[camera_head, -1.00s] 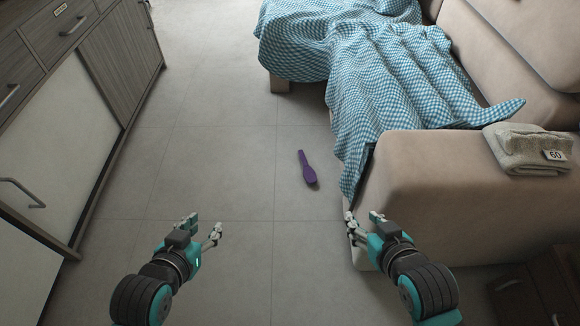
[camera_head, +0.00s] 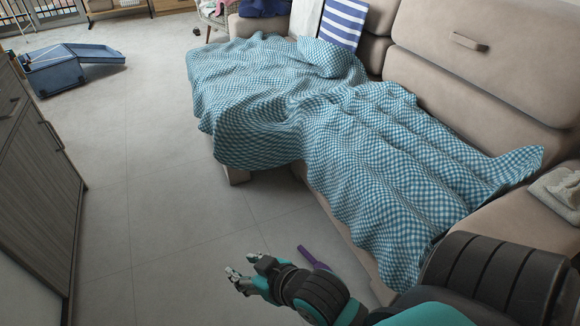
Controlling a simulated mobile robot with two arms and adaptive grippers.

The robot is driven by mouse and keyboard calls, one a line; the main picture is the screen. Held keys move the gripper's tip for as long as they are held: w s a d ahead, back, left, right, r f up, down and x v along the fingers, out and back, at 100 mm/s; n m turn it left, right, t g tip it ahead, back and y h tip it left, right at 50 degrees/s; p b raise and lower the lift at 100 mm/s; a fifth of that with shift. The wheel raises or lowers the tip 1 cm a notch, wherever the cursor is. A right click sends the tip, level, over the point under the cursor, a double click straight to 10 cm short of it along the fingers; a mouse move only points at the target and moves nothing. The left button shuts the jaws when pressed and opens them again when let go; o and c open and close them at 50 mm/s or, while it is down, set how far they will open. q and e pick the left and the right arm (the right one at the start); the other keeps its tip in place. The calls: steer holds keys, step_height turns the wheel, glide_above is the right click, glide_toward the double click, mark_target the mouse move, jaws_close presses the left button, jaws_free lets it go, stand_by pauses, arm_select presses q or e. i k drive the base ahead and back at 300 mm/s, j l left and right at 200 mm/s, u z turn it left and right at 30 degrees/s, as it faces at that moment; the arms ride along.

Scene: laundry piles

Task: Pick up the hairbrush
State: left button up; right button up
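The purple hairbrush (camera_head: 311,257) lies on the grey tiled floor, close to the front of the sofa. My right forearm and wrist hide part of it. My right gripper (camera_head: 236,278) is to the left of the hairbrush in the picture, with its fingers pointing left. The fingers are spread apart with nothing between them. My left gripper does not show in the head view.
A beige sofa (camera_head: 480,66) with a blue checked blanket (camera_head: 370,150) runs along the right. A wooden cabinet (camera_head: 40,200) stands at left. A blue case (camera_head: 62,72) lies open far left. The floor (camera_head: 150,180) between is clear.

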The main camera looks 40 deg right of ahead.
mark_target(317, 265)
steer(key=i+z, duration=0.35)
steer(key=i+j+z, duration=0.15)
steer(key=i+z, duration=0.2)
steer(key=i+j+z, duration=0.35)
steer(key=i+l, duration=0.05)
steer(key=i, duration=0.05)
